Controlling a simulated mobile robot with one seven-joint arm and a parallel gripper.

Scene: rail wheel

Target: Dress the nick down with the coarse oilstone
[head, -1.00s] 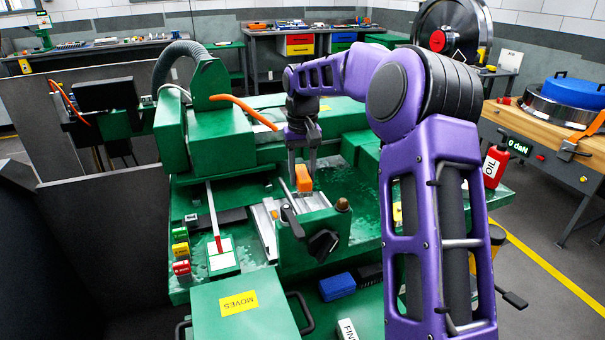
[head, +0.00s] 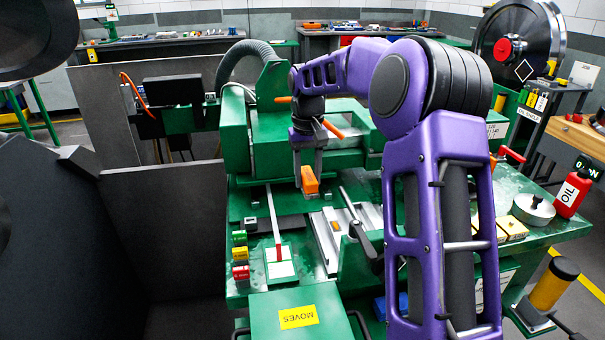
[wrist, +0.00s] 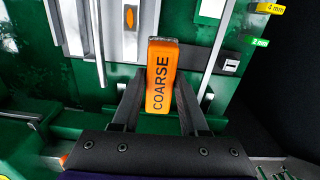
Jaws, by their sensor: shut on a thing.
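My gripper (wrist: 160,92) is shut on the orange oilstone (wrist: 161,68), which has COARSE printed on its face. In the head view the stone (head: 309,181) hangs below my gripper (head: 308,166), over the green machine bed, left of the grey metal slideway (head: 345,240). In the wrist view the slideway (wrist: 72,25) lies beyond the stone to the upper left, with a small orange oval (wrist: 129,17) in it. The stone looks apart from the surface below, though the gap is hard to judge.
A long pale bar (head: 272,215) with a red end lies left of the stone, beside coloured blocks (head: 240,255). A black-handled green block stands right of the slideway. A red oil bottle (head: 572,194) and a grey round tin (head: 533,208) stand at the right.

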